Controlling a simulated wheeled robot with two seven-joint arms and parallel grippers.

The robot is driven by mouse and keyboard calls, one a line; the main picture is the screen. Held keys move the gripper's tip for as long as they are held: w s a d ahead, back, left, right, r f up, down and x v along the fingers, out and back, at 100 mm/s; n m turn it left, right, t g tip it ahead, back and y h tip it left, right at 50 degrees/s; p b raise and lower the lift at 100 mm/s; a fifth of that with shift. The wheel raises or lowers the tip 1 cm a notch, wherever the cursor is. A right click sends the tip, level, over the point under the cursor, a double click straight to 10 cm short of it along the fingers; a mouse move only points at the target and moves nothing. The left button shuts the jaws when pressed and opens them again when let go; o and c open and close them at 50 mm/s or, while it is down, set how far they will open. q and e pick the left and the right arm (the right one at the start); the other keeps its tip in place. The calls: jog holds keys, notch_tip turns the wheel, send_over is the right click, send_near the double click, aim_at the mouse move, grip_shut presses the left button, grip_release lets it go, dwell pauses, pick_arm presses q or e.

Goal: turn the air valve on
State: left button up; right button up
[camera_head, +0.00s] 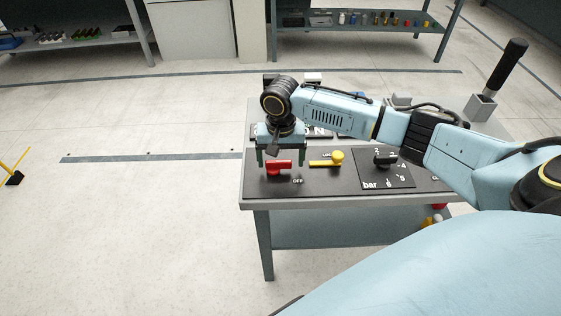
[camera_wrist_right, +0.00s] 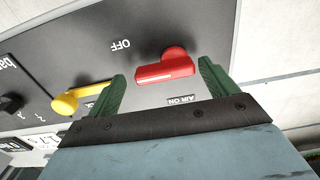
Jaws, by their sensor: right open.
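The air valve is a red lever handle (camera_head: 279,167) at the left end of a dark panel on the table, near the printed word OFF. In the right wrist view the red handle (camera_wrist_right: 165,67) lies between the spread green fingers, with the label AIR ON beside it and OFF on its far side. My right gripper (camera_head: 281,160) is open above the handle, one finger on each side; in the right wrist view the gripper (camera_wrist_right: 163,88) shows no clear contact with it. My left gripper is not in view.
A yellow lever (camera_head: 328,160) and a black pressure knob (camera_head: 385,159) marked bar sit to the right on the panel. A grey holder with a black-handled tool (camera_head: 507,65) stands at the table's right back. Shelves (camera_head: 360,30) stand behind.

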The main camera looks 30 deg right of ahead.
jog(key=shift+a+f, duration=0.1)
jog(key=shift+f, duration=0.05)
jog(key=shift+f, duration=0.15)
jog(key=c, duration=1)
